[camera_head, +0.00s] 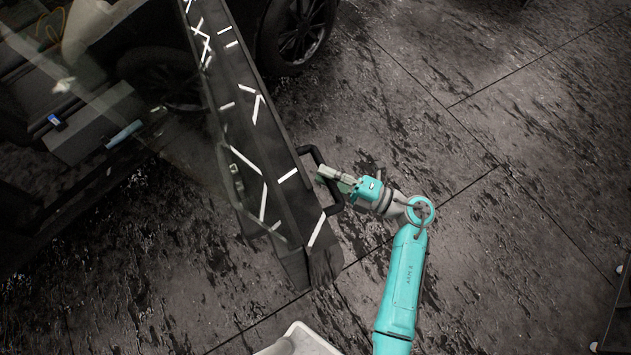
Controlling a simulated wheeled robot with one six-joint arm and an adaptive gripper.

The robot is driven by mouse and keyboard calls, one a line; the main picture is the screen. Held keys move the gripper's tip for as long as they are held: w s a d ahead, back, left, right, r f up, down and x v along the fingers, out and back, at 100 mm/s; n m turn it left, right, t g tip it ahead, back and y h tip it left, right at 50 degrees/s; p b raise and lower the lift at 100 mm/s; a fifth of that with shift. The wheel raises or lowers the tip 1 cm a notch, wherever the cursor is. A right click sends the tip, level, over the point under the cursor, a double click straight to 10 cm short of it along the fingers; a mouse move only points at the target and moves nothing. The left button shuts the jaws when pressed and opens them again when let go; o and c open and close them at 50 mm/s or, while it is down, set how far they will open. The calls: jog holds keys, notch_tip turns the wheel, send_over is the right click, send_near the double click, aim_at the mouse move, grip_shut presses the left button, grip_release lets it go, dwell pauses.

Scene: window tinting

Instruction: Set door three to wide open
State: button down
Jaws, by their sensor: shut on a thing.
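A long dark door (262,150) with scattered white strips runs from the top centre down to the lower middle of the head view. No number on it is readable. A black loop handle (306,151) stands out from its right side near the lower end. My gripper (324,172) reaches in from the right and is shut on this handle. The fingertips are small in the view, and the arm partly covers the handle's middle. The door's glass is on its left side, with a dark interior showing beyond. The exact opening angle cannot be told from this view.
A wheel (299,28) of a dark vehicle shows at the top, close to the door's right side. The dark, streaked tiled floor (500,130) is clear across the right. A dark-edged object (619,315) stands at the lower right edge.

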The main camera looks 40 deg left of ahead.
jog(key=w+d+g, duration=0.1)
jog(key=w+d, duration=0.2)
jog(key=w, duration=0.3)
jog(key=shift+w+d+n+h, duration=0.2)
jog(key=shift+d+n+h, duration=0.1)
jog(key=shift+n, duration=0.1)
jog(key=shift+f, duration=0.1)
jog(key=c, duration=1)
grip_release()
jog(key=shift+w+d, duration=0.15)
jog(key=v, duration=1.2)
